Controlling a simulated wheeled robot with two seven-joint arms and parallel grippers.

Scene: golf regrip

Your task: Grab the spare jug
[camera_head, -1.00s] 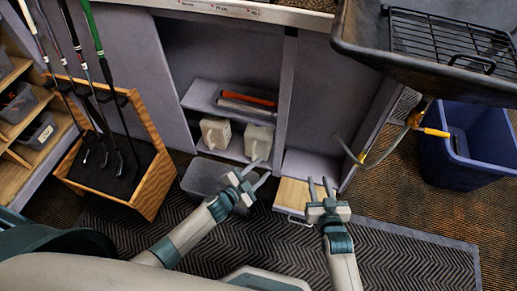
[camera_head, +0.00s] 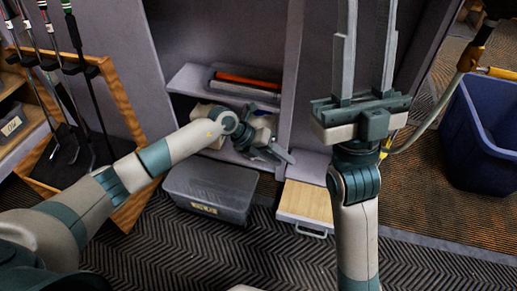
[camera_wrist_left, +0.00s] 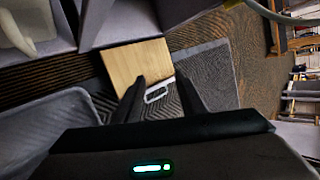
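Two off-white jugs sit on the cabinet's lower shelf. The right jug (camera_head: 263,122) is partly hidden by my left gripper, and the left jug (camera_head: 203,110) is mostly behind my left arm. Which one is the spare cannot be told. My left gripper (camera_head: 285,153) is in front of the right jug, pointing right and down. In the left wrist view its two fingers (camera_wrist_left: 160,92) are apart with nothing between them, and part of a pale jug (camera_wrist_left: 18,28) shows at the upper left. My right gripper (camera_head: 368,25) is raised, open and empty, right of the cabinet divider.
A grey bin (camera_head: 211,188) stands on the floor below the shelf. A wood-topped drawer (camera_head: 306,203) with a handle is right of it. Orange and grey rods (camera_head: 246,82) lie on the upper shelf. A golf club rack (camera_head: 120,110) is left, a blue tub (camera_head: 483,135) right.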

